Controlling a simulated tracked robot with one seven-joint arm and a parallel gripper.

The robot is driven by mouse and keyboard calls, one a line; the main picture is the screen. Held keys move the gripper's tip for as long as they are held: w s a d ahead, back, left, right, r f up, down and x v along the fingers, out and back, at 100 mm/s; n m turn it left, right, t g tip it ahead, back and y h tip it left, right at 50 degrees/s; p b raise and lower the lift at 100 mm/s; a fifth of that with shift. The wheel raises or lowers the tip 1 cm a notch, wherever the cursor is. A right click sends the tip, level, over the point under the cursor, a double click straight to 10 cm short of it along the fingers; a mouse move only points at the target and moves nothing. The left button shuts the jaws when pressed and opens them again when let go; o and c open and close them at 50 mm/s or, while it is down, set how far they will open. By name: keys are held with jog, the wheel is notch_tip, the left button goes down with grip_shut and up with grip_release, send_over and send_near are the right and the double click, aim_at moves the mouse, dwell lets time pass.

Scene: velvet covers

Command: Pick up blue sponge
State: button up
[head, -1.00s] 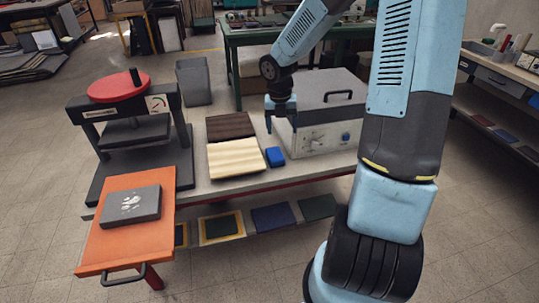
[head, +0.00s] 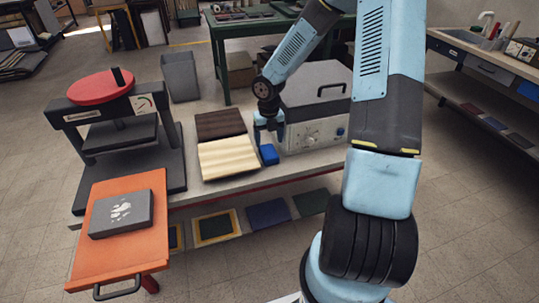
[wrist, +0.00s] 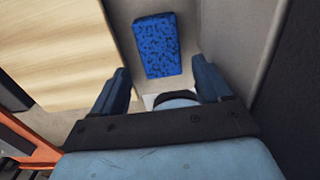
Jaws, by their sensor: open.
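The blue sponge (head: 269,154) lies on the light bench top, between the pale wooden board and the grey box-shaped machine. In the wrist view the sponge (wrist: 157,45) is a speckled blue block beyond my fingertips, roughly centred between them. My gripper (head: 268,134) is just behind and above the sponge in the head view. In the wrist view its two blue fingers (wrist: 162,85) are spread apart with nothing between them.
The pale wooden board (head: 228,158) is close on the left of the sponge. The grey machine (head: 316,133) stands close on the right. A red-topped press (head: 103,87) and an orange tray (head: 98,250) with a dark block are farther left.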

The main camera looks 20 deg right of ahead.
aim_at(269, 151)
jog(key=shift+w+f, duration=0.15)
jog(key=shift+f, duration=3.4)
jog(key=shift+c, duration=0.2)
jog(key=c, duration=0.8)
jog(key=shift+o, duration=0.2)
jog(key=shift+r, duration=0.1)
